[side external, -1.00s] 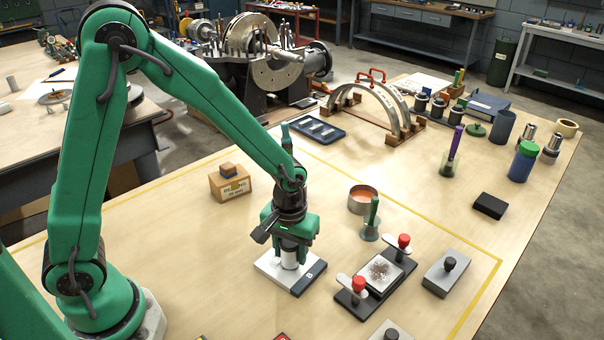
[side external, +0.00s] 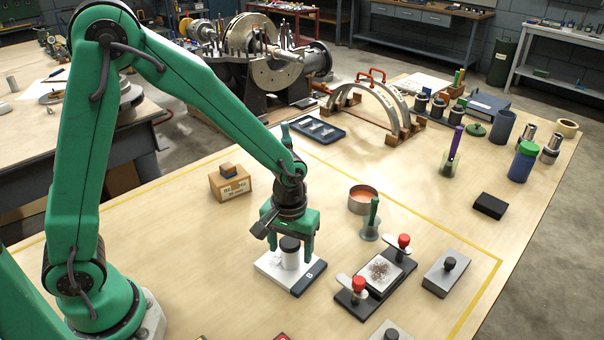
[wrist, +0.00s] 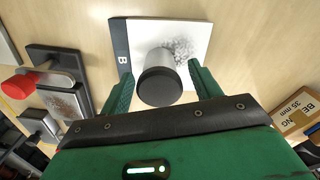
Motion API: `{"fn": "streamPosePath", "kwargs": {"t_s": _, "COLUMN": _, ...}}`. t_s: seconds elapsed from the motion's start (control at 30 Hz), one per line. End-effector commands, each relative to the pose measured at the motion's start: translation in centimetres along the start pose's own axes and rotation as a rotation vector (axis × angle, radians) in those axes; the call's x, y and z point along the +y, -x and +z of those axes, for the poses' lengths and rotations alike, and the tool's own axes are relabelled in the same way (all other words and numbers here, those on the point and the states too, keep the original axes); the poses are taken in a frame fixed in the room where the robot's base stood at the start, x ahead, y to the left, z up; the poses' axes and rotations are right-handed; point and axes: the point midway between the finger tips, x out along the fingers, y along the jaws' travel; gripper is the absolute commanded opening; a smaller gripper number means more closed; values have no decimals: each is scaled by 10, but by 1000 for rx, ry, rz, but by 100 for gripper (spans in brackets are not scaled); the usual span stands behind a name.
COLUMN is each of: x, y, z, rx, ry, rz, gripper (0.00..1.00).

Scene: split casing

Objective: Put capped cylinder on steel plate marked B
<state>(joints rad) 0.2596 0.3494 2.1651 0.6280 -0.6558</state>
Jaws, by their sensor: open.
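The capped cylinder (side external: 290,254), silver with a dark cap, stands upright on the steel plate marked B (side external: 307,278). In the wrist view the cylinder (wrist: 160,62) shows its black cap towards me, and the plate (wrist: 133,28) has a dark strip with the letter B and a speckled patch beside the cylinder. My gripper (side external: 289,248) is open, its green fingers on either side of the cylinder near the cap. In the wrist view the fingers of my gripper (wrist: 160,85) stand apart from the cylinder with gaps on both sides.
A clamped plate with red knobs (side external: 381,272) lies right of plate B. A green-handled tool (side external: 372,220) and a round tin (side external: 362,199) stand behind it. A cardboard box (side external: 230,185) sits to the left.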

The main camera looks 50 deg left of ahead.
Motion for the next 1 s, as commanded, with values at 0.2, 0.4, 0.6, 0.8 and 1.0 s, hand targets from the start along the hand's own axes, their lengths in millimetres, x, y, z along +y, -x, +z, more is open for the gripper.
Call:
{"fn": "streamPosePath", "kwargs": {"t_s": 0.2, "x": 0, "y": 28, "z": -1, "rx": 4, "ry": 0, "rz": 3, "gripper": 63}}
{"fn": "streamPosePath", "kwargs": {"t_s": 0.4, "x": 0, "y": 61, "z": 0, "rx": 3, "ry": 0, "rz": 3, "gripper": 63}}
{"fn": "streamPosePath", "kwargs": {"t_s": 0.6, "x": 0, "y": 90, "z": 0, "rx": 2, "ry": 0, "rz": 2, "gripper": 63}}
{"fn": "streamPosePath", "kwargs": {"t_s": 0.8, "x": 0, "y": 106, "z": 0, "rx": 1, "ry": 0, "rz": 1, "gripper": 63}}
{"fn": "streamPosePath", "kwargs": {"t_s": 1.0, "x": 0, "y": 110, "z": 0, "rx": -1, "ry": 0, "rz": 0, "gripper": 63}}
